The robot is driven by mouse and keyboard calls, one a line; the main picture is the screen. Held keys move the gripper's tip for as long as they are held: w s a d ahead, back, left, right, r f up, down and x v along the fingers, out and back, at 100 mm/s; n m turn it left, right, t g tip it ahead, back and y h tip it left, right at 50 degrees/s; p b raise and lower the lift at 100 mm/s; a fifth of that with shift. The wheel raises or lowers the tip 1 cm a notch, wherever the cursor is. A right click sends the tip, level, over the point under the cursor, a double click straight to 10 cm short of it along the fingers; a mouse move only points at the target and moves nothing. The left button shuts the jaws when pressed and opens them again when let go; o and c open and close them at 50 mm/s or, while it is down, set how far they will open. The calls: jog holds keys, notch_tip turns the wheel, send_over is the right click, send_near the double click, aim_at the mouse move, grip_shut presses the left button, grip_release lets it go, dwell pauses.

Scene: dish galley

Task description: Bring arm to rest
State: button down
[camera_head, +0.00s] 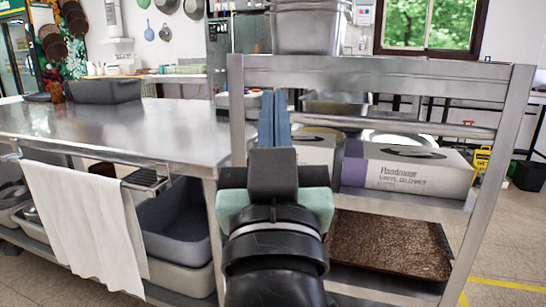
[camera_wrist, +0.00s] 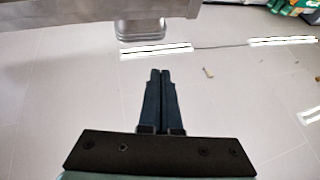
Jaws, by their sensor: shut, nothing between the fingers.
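My gripper (camera_head: 274,119) is in the middle of the head view, with its two blue fingers pointing away from me and pressed together. It is in front of the metal shelf rack. In the wrist view my gripper (camera_wrist: 160,75) shows its fingers shut side by side with nothing between them. Pale floor (camera_wrist: 240,85) lies behind the fingers there. My arm comes up from the bottom of the head view.
A metal shelf rack (camera_head: 380,68) stands close ahead, holding glove boxes (camera_head: 410,169) and metal pans (camera_head: 308,25). A steel table (camera_head: 150,125) stands at left with a grey bin (camera_head: 105,90) on top and a white towel (camera_head: 80,215) on its rail. Floor shows at right.

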jog(key=s+r+t, duration=0.4)
jog(key=s+r, duration=0.6)
jog(key=r, duration=0.1)
notch_tip(320, 180, up, 37)
jog(key=w+p, duration=0.1)
jog(key=p, duration=3.7)
jog(key=shift+f, duration=0.2)
